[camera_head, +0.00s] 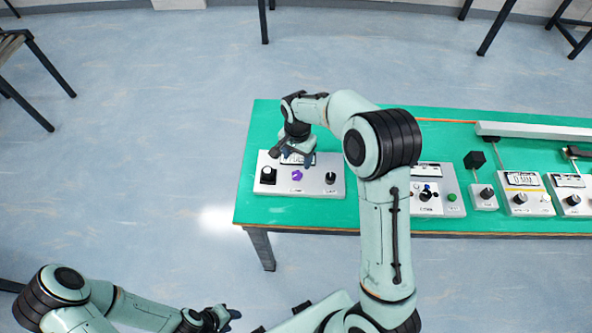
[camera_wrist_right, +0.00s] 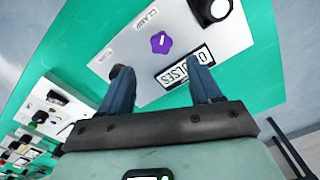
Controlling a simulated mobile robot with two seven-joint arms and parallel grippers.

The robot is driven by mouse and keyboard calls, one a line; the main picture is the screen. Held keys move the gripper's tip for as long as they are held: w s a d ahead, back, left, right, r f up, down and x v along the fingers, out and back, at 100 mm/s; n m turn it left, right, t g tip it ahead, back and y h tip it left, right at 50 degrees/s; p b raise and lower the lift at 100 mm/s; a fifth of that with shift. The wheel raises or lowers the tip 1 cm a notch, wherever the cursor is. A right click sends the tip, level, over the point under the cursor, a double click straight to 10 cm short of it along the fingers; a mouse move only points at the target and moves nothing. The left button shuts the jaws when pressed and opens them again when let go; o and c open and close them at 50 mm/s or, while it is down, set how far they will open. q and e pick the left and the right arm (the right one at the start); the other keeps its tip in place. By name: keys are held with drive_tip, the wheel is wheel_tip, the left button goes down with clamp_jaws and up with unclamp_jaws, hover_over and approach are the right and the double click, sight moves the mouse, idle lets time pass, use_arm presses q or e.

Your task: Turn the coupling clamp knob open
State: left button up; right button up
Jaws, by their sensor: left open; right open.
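The purple clamp knob (camera_head: 297,175) sits in the middle of a white control box (camera_head: 285,188) at the table's left end. In the right wrist view the purple knob (camera_wrist_right: 161,42) lies beside the printed word CLAMP, with a white mark on it. My right gripper (camera_head: 297,157) is over the back of the box, near its display. Its two fingers (camera_wrist_right: 158,76) are apart and empty, and the knob shows beyond the gap between them, not touched. My left gripper (camera_head: 228,314) is open, low in the head view, away from the table.
The box also has a pulses display (camera_wrist_right: 185,68), a larger black knob (camera_head: 268,175) and a smaller black knob (camera_head: 331,178). Several other devices stand further right, including one with a green button (camera_head: 452,197). The green table (camera_head: 225,222) is bare around the box's left side.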

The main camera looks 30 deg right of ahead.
sight(297, 174)
wheel_tip(297, 174, down, 9)
drive_tip(key=shift+w+f, duration=0.1)
idle(0.3)
drive_tip(key=c, duration=1.1)
